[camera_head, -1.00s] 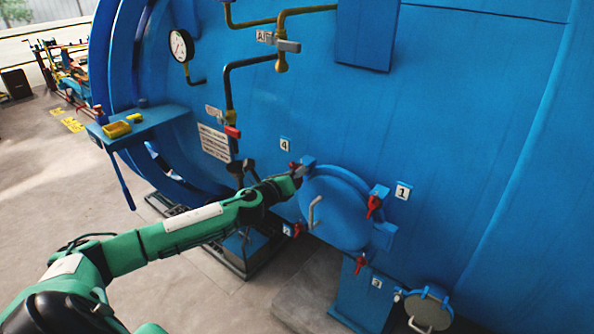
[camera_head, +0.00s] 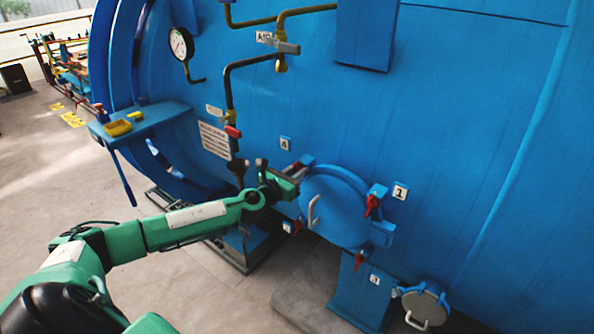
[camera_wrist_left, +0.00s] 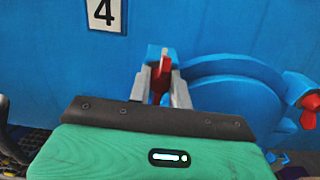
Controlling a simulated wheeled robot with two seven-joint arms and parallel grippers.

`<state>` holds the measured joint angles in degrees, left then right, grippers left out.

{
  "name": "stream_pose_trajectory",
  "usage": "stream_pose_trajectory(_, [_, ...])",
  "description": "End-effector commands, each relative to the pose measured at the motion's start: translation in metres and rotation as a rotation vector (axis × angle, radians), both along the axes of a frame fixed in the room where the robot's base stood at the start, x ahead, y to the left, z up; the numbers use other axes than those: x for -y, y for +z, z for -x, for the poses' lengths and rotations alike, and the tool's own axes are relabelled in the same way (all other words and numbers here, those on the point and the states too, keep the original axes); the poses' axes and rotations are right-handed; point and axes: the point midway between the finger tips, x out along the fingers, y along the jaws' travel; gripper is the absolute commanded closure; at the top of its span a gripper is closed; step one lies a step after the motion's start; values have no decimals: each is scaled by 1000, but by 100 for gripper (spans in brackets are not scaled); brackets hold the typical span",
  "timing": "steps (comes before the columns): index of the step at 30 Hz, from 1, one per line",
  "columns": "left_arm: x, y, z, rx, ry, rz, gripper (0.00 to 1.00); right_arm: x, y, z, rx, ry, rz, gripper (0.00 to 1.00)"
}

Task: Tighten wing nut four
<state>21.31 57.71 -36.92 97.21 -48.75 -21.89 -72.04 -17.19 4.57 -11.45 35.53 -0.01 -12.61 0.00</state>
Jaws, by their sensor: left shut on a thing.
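Wing nut four is the red nut (camera_wrist_left: 163,70) at the blue lug beside the round blue hatch (camera_head: 341,207). It shows in the left wrist view between the grey fingers, below the label plate "4" (camera_wrist_left: 105,13); in the head view my gripper hides it. My left gripper (camera_head: 295,172) reaches the hatch's upper left edge. In the left wrist view my left gripper (camera_wrist_left: 162,82) is shut on the red wing nut, one finger on each side. My right gripper is not in view.
Other red wing nuts sit around the hatch, by plate 1 (camera_head: 373,205), by plate 3 (camera_head: 359,261) and at lower left (camera_head: 297,227). A hatch handle (camera_head: 314,211) sticks out. A black-and-yellow pipe (camera_head: 229,95) and a blue shelf (camera_head: 138,121) are at left.

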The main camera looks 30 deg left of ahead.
Motion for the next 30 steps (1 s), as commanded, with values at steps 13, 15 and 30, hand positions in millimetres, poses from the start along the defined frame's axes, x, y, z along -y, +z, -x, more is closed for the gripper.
stream_pose_trajectory(13, [1, -3, 1, -5, -2, -4, 70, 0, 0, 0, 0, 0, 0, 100])
stream_pose_trajectory(15, [1, -3, 1, -4, -2, -4, 58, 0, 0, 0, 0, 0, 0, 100])
stream_pose_trajectory(30, [-2, -4, 18, -3, -1, -5, 58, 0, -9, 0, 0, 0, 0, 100])
